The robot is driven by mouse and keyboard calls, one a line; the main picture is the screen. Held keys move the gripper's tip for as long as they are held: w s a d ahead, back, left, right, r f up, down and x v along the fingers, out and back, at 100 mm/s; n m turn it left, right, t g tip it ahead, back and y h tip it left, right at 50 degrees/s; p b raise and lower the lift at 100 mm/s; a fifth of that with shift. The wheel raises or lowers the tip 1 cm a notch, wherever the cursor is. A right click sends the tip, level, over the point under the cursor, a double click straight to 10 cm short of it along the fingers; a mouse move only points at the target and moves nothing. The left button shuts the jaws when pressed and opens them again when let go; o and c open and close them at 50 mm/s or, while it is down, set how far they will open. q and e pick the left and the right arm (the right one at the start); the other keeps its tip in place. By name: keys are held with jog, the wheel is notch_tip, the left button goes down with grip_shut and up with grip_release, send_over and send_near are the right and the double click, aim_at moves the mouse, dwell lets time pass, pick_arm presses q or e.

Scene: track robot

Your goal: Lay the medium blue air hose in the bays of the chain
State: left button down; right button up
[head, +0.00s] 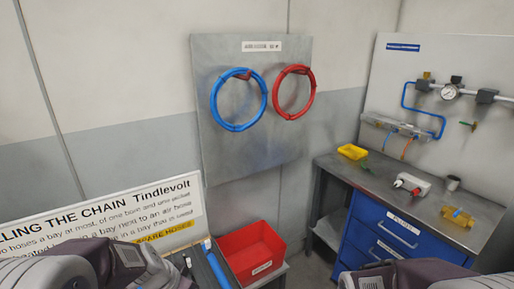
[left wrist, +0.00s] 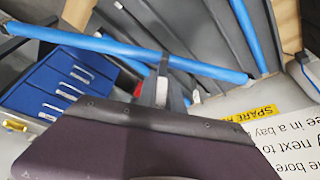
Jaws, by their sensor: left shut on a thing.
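In the left wrist view a straight blue hose (left wrist: 100,43) runs slantwise across the picture. My left gripper (left wrist: 164,68) is shut on it near its middle. Behind it lie long dark channels (left wrist: 205,35), which look like the chain's bays. A second blue length (left wrist: 244,33) lies along them at the upper right. In the head view dark strips and a blue length (head: 214,262) show at the bottom, partly hidden by my left arm. My left gripper is hidden there, and my right gripper is out of the picture. I cannot tell the hose sizes.
A blue hose coil (head: 238,99) and a red one (head: 293,92) hang on a grey wall board (head: 250,150). A red bin (head: 252,252) stands right of the strips. A sign (head: 100,222) stands at left. A blue drawer bench (head: 385,236) holds fittings at right.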

pick_arm(q)
jog(key=shift+w+a+r+n+y, duration=0.15)
jog(key=shift+w+a+n+y, duration=0.2)
jog(key=shift+w+n, duration=0.35)
jog(key=shift+s, duration=0.15)
